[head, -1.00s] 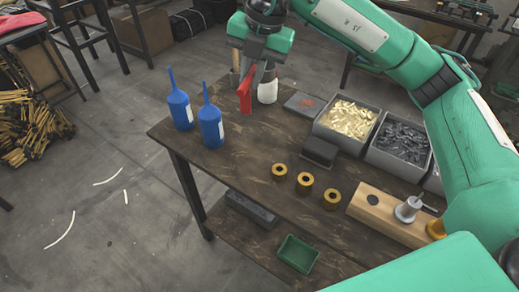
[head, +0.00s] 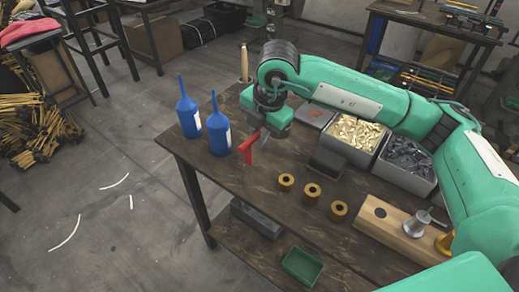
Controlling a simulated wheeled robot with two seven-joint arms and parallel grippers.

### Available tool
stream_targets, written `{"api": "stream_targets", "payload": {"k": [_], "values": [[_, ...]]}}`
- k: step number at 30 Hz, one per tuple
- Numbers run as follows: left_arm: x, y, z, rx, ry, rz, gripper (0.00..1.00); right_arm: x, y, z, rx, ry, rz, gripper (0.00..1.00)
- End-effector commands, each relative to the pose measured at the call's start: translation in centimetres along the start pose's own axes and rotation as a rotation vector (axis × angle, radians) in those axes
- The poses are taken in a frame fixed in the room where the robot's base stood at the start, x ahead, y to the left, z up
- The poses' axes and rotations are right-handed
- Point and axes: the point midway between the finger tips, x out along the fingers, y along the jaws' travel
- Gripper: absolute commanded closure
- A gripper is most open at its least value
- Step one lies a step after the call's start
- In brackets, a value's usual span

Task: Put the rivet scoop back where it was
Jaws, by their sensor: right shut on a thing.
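My right gripper (head: 258,126) points down over the left part of the workbench (head: 250,188). It is shut on a red piece, which I take to be the rivet scoop (head: 248,148). The scoop hangs tilted just right of the nearer blue bottle (head: 218,134). I cannot tell whether its lower end touches the tabletop. The fingers are partly hidden by the gripper body. My left gripper is not in view.
Another blue bottle (head: 188,115) stands at the left edge. Grey bins hold brass rivets (head: 354,132) and dark rivets (head: 406,158). Several brass rings (head: 311,190), a dark block (head: 327,162) and a wooden block (head: 393,225) stand right. Bare tabletop lies in front of the scoop.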

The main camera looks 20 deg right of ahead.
Motion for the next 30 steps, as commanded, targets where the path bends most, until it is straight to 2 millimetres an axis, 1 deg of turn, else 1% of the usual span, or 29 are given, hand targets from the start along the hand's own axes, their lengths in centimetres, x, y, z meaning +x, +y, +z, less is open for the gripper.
{"api": "stream_targets", "payload": {"k": [1, 8, 12, 15, 26, 27, 29, 30], "values": [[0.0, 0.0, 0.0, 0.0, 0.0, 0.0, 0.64, 0.6, -0.1, 0.0, 0.001, 0.0, 0.0, 1.0], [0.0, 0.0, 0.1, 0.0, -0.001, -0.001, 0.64, 2.2, -0.5, 0.0, 0.0, 0.0, 0.0, 1.0], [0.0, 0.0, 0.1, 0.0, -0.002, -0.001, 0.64, 4.3, -1.0, 0.0, 0.0, 0.001, -0.001, 1.0], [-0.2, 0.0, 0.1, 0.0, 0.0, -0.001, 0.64, 5.4, -1.2, 0.0, -0.001, 0.0, 0.0, 1.0], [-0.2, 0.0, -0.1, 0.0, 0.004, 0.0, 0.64, 5.7, -1.3, 0.0, -0.001, -0.001, 0.002, 1.0], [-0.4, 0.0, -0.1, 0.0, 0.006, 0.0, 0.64, 5.7, -1.3, 0.0, -0.001, 0.0, 0.001, 0.84], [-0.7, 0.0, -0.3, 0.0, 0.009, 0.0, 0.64, 5.7, -1.3, 0.0, -0.001, 0.0, 0.001, 0.73], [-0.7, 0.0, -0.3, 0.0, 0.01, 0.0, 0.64, 5.7, -1.3, 0.0, -0.001, 0.0, 0.001, 0.65]]}}
